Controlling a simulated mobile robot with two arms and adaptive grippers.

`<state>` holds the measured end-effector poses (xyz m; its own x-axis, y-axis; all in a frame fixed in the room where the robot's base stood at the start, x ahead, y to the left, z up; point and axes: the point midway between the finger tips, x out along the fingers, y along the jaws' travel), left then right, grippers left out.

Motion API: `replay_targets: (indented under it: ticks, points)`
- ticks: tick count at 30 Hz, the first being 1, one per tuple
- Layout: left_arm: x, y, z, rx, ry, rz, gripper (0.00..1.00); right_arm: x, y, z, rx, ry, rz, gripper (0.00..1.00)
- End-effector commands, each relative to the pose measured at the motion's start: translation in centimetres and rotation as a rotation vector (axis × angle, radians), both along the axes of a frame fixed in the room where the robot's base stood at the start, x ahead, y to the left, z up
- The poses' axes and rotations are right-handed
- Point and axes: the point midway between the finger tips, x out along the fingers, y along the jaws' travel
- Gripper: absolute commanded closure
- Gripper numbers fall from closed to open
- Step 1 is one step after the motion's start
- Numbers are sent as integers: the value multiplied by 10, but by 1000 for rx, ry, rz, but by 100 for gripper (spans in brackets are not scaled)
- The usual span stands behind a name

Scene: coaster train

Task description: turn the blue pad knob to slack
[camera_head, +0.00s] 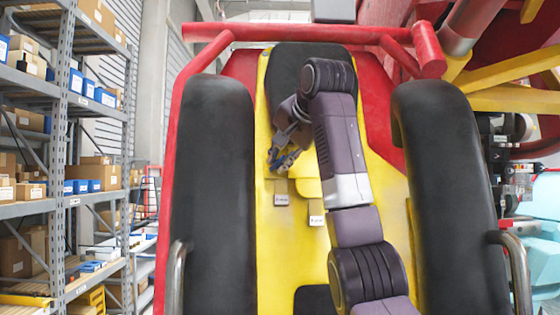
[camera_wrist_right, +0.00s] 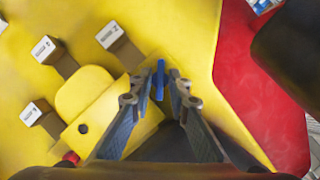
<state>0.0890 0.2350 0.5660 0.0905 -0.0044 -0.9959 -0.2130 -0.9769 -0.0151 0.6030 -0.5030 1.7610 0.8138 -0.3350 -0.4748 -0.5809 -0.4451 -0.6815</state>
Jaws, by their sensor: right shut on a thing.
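The blue pad knob (camera_wrist_right: 159,80) is a narrow blue bar on the yellow panel (camera_wrist_right: 195,30) in the right wrist view. My right gripper (camera_wrist_right: 161,88) has its two fingers closed on either side of it. In the head view the blue knob (camera_head: 284,161) shows small at the fingertips of my right gripper (camera_head: 280,158), on the yellow seat back. Small light label blocks (camera_wrist_right: 109,35) stand on the panel near the knob; their print is too small to read surely. My left gripper is not in view.
Black padded side restraints (camera_head: 216,180) and (camera_head: 440,180) flank the yellow panel inside a red frame (camera_head: 425,50). A yellow raised plate (camera_wrist_right: 110,115) with a dark hole sits next to the knob. Shelving with boxes (camera_head: 60,150) stands at the left, apart from the seat.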

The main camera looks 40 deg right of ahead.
Motion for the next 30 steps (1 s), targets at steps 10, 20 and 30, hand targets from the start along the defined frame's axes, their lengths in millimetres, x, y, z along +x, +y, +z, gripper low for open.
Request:
replay_targets:
  ticks: [10,20,30]
  points:
    - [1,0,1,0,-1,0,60,2,2,1,-209,179,63,100]
    - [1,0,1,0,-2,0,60,2,1,1,-319,271,96,100]
    - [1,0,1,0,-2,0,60,2,2,1,-346,292,105,100]
